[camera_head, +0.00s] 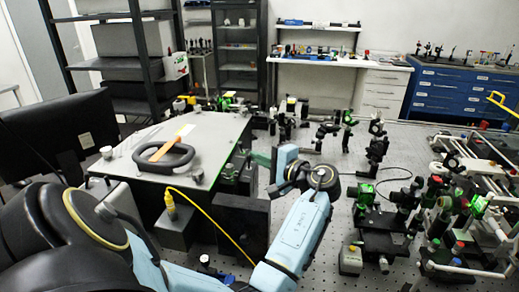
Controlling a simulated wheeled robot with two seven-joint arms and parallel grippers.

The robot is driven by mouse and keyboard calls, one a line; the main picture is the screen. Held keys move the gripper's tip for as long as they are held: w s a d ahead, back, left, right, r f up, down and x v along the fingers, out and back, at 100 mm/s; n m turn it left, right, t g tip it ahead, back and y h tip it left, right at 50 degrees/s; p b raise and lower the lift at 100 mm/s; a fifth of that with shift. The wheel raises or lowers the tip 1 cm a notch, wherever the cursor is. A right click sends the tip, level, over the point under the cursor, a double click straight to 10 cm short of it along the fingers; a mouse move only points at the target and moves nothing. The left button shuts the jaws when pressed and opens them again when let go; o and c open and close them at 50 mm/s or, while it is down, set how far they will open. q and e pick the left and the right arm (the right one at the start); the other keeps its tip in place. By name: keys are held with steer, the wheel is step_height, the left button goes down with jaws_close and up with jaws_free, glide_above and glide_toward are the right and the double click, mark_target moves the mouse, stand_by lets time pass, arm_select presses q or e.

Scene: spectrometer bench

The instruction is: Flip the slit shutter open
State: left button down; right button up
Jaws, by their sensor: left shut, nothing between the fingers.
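A spectrometer box with a light grey lid (215,133) stands left of centre, with a black looped handle (177,163) and an orange strip (163,149) on top. My left arm reaches in from the lower left and bends back at the wrist. My left gripper (256,157) is at the right side of the box, shut and empty; its fingertips are small and partly hard to make out. Dark and green parts sit by that side of the box. I cannot clearly pick out the slit shutter among them. My right gripper is not in view.
A yellow cable (205,213) curves from a dark block (175,228) in front of the box. Optical mounts (376,150) and rail assemblies crowd the right of the perforated bench. A black monitor (62,130) stands at the left. Some bare bench (325,262) shows right of my forearm.

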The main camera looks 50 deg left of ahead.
arm_select(q)
steer(key=w+d+p, duration=0.1)
steer(key=d, duration=0.8)
steer(key=shift+w+d+r, duration=0.15)
steer(key=shift+d+r, duration=0.2)
steer(key=shift+d, duration=0.05)
